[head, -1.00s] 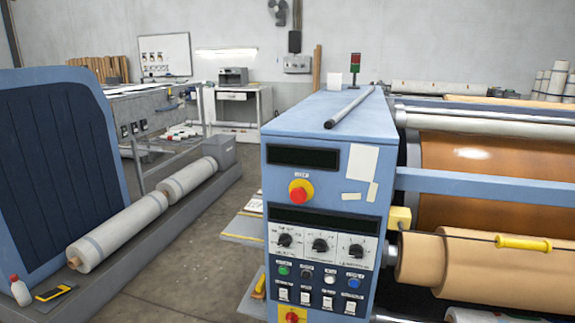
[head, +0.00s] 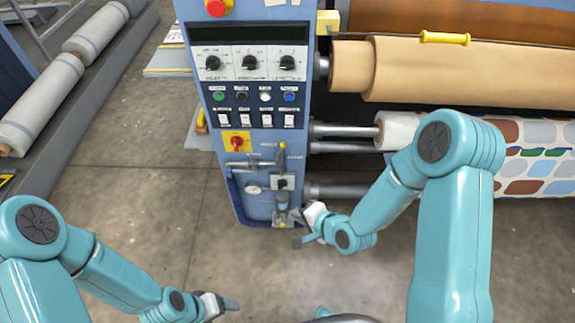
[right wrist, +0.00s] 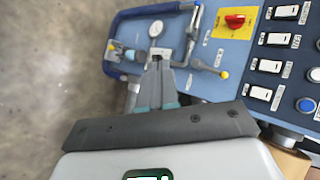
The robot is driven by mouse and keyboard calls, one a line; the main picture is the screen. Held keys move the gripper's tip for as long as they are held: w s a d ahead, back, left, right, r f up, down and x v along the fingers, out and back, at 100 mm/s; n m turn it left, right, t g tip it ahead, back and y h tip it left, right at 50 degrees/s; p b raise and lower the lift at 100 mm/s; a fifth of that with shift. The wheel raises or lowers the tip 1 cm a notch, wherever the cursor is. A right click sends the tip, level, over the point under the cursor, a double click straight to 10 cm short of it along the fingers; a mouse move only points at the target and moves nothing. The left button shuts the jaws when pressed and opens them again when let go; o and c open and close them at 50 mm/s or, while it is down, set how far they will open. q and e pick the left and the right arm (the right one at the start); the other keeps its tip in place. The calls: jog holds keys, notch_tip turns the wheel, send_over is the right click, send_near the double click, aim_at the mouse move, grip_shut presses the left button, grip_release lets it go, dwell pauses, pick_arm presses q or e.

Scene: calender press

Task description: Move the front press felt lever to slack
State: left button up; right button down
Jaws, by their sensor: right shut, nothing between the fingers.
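The lower blue panel of the press carries small levers. One has a yellow knob (head: 282,146) at its upper right. A grey rod has a blue end (head: 229,172) at the left. The labels are too small to read, so I cannot tell which one is the front press felt lever. My right gripper (head: 298,226) is shut and empty, low in front of this panel. In the right wrist view its fingers (right wrist: 156,72) point towards the panel, overlapping its fittings; contact cannot be told. My left gripper (head: 228,304) is low at the left, away from the press; its jaws are unclear.
A round gauge (head: 254,189) and a red rotary switch (head: 237,143) on a yellow plate sit near the levers. Rollers, one with patterned cloth (head: 535,160), extend right of the cabinet. A blue tube guard (head: 235,205) edges the panel. Floor in front is clear.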

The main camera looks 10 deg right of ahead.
jog(key=w+d+m+t+b, duration=0.2)
jog(key=w+d+t+b, duration=0.15)
jog(key=w+b, duration=0.25)
jog(key=t+b, duration=0.3)
jog(key=b, duration=0.8)
send_near(281, 152)
jog(key=f+x, duration=0.1)
jog(key=x, duration=0.5)
pick_arm(q)
notch_tip(281, 152, down, 20)
pick_arm(e)
jog(key=shift+w+d+r+g, duration=0.2)
jog(key=shift+w+r+g, duration=0.05)
pick_arm(q)
jog(key=shift+r, duration=0.1)
